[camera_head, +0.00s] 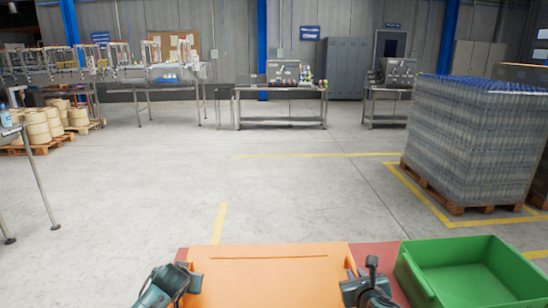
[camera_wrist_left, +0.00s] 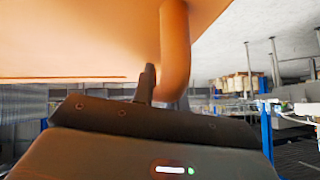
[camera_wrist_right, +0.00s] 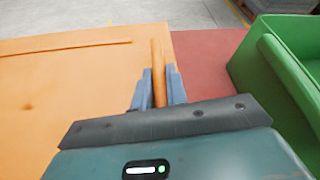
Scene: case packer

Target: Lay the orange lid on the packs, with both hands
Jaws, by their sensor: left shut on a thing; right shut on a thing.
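The orange lid (camera_head: 268,270) is a flat panel at the bottom middle of the head view. My left gripper (camera_head: 188,270) is at its left edge and my right gripper (camera_head: 355,278) is at its right edge. In the right wrist view, the fingers (camera_wrist_right: 158,88) are shut on an upright orange bar at the lid's (camera_wrist_right: 75,85) edge. In the left wrist view, a dark finger (camera_wrist_left: 148,85) is against a rounded orange bar of the lid (camera_wrist_left: 90,35), seen from below. The packs do not show in any view.
A green crate (camera_head: 415,272), empty where I can see into it, stands close to the right of my right gripper. A red surface (camera_head: 378,252) shows between it and the lid. A pallet of wrapped bottles (camera_head: 470,140) stands at the right. The floor ahead is clear.

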